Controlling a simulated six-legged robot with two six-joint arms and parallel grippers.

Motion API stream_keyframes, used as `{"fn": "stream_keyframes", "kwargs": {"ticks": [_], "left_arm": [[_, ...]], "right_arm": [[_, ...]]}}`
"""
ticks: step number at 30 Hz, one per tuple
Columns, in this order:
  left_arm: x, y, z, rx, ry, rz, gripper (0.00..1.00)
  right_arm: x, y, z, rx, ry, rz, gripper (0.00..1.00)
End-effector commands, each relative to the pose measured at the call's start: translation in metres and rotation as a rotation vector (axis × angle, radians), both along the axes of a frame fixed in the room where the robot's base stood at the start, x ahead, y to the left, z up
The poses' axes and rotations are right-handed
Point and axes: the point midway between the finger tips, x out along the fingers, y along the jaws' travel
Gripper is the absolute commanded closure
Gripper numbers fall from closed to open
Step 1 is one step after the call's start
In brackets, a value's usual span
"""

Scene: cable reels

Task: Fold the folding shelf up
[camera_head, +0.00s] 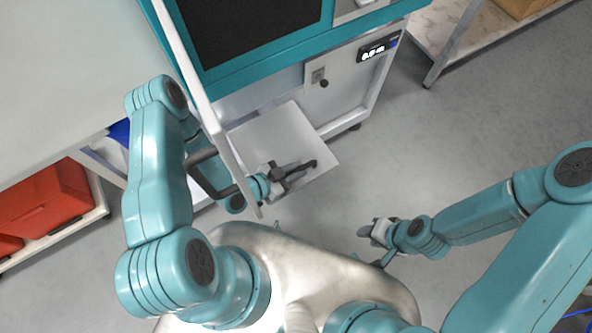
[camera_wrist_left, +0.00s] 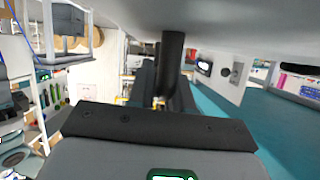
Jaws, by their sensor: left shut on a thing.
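The folding shelf (camera_head: 268,130) is a pale flat panel at the front of the white and teal machine (camera_head: 345,95). In the head view it looks folded out. My left gripper (camera_head: 297,172) is over the shelf and shut on a dark bar, seemingly the shelf's handle (camera_head: 311,164). In the left wrist view a black post (camera_wrist_left: 172,52) stands between the fingers of my left gripper (camera_wrist_left: 160,88), under a pale surface. My right gripper (camera_head: 374,232) hangs empty over the floor, apart from the shelf; its opening is too small to judge.
A thin white panel (camera_head: 225,150) with a black handle (camera_head: 198,176) stands close beside my left forearm. A red box (camera_head: 45,203) sits on a low rack at left. Another rack (camera_head: 450,40) is at upper right.

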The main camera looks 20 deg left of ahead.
Motion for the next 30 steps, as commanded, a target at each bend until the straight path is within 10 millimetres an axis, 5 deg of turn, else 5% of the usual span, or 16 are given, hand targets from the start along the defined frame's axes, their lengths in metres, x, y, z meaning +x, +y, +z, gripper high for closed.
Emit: {"fn": "stream_keyframes", "kwargs": {"ticks": [12, 13, 15, 30], "left_arm": [[0.0008, 0.001, 0.0027, 0.001, -0.006, 0.004, 1.0], [0.0009, 0.001, 0.0028, 0.002, -0.007, 0.004, 0.78], [0.0009, 0.001, 0.0029, 0.002, -0.007, 0.004, 0.6], [-0.002, 0.002, 0.0025, 0.001, -0.002, 0.002, 0.6]], "right_arm": [[0.0, 0.0, 0.0014, 0.0, 0.0, 0.0, 0.62], [0.0, 0.0, 0.0015, 0.0, 0.0, 0.0, 0.62], [0.0, 0.0, 0.0015, 0.0, 0.0, 0.0, 0.62], [0.0, 0.0, 0.0009, 0.0, 0.0, 0.0, 0.62]]}}
